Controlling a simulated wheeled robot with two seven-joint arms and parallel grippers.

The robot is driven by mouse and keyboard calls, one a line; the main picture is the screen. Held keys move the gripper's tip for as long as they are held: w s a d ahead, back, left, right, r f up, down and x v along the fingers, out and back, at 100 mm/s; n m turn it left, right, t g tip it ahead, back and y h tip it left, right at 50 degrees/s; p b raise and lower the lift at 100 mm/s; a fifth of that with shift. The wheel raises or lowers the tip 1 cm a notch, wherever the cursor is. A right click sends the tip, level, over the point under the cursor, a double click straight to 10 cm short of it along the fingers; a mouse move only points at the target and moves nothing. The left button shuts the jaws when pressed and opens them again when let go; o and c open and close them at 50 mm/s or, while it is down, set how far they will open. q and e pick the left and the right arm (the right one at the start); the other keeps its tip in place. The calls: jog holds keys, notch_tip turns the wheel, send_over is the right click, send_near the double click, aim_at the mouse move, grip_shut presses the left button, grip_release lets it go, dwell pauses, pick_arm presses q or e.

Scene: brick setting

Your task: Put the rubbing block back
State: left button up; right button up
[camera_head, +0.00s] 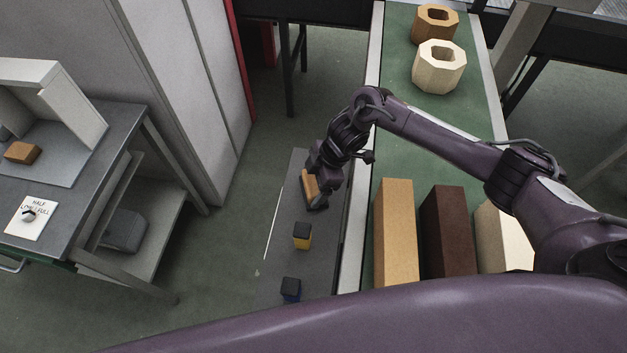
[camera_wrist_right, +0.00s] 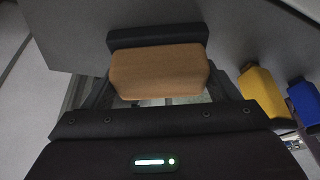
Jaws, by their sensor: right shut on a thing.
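The rubbing block (camera_head: 310,187) is orange-tan with a dark layer along one side. My right gripper (camera_head: 320,180) is shut on it at the far part of a narrow grey shelf (camera_head: 272,262), left of the green bench. In the right wrist view the block (camera_wrist_right: 160,72) lies between the two fingers of the right gripper (camera_wrist_right: 165,95), with its dark layer on the far side. I cannot tell whether it touches the shelf. My left gripper is not in view.
A yellow block (camera_head: 302,237) and a blue block (camera_head: 291,290), both dark-topped, stand on the shelf nearer me. Tan (camera_head: 396,235), dark brown (camera_head: 448,232) and cream (camera_head: 498,240) bars lie on the bench. Two octagonal rings (camera_head: 439,77) sit further back. A grey table (camera_head: 85,225) stands left.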

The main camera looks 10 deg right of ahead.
jog(key=o, duration=1)
jog(key=shift+f, duration=0.1)
jog(key=shift+o, duration=0.2)
jog(key=v, duration=1.2)
jog(key=shift+b, duration=0.45)
